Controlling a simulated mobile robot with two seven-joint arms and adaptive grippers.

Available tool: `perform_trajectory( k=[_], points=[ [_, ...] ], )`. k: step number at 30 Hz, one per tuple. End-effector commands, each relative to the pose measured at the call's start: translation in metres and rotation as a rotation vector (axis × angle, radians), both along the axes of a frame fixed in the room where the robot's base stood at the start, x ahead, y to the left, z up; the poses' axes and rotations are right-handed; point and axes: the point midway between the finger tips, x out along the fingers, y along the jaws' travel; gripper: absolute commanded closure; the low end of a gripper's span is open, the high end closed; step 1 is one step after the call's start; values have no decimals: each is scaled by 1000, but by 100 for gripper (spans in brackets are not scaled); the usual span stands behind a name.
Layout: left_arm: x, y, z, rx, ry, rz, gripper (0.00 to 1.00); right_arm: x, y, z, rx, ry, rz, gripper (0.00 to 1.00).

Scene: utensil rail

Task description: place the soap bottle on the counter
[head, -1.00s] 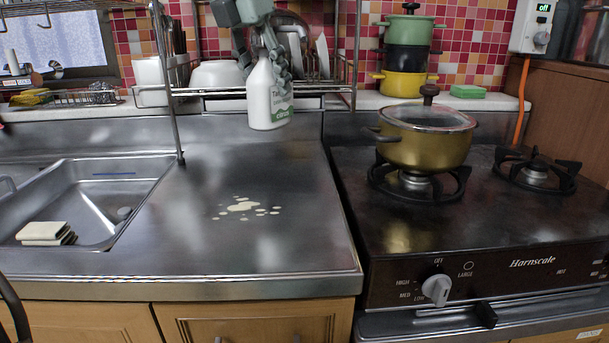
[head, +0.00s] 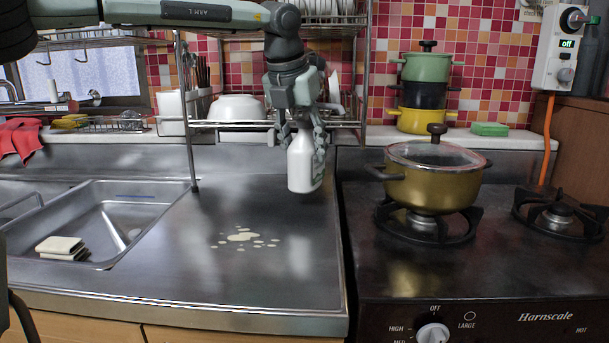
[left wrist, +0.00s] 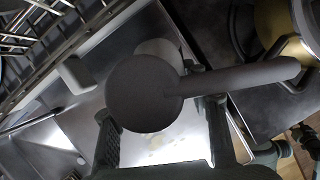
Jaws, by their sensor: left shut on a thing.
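The white soap bottle (head: 302,165) hangs upright in my left gripper (head: 302,128), over the back right of the steel counter (head: 160,255). The fingers are closed around its upper part. I cannot tell whether its base touches the counter. In the left wrist view, the dark round pump head with its long spout (left wrist: 145,95) lies between the fingers and hides most of the white body (left wrist: 160,48). Grey-green parts at the lower right of that view look like my right gripper (left wrist: 280,150), too small to read.
A beige spill (head: 240,238) lies mid-counter; bare steel surrounds it. A dish rack (head: 275,125) stands behind the bottle. The sink (head: 150,205) is at left. The stove (head: 390,260) with a lidded gold pot (head: 432,180) is at right.

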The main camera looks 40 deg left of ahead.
Motion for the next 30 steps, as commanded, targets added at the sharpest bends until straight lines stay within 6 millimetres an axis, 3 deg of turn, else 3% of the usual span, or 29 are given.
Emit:
perform_trajectory(
  k=[7, 14, 28, 29, 30],
  points=[
    [1, 0, -14, 0, -6, -1, 100, -1, 0, 0, 0, 2, 1, 60],
    [1, 0, -42, -1, -6, -2, 100, -1, 0, 1, 0, 1, 1, 60],
    [1, 0, -46, 1, -8, -1, 100, -3, -1, 0, -5, 10, 0, 60],
    [0, 0, -48, 1, -2, -1, 50, -3, -1, 2, -6, 9, 0, 60],
    [0, 0, -48, 1, -2, -1, 45, -2, -1, 5, -5, 4, 1, 60]
  ],
)
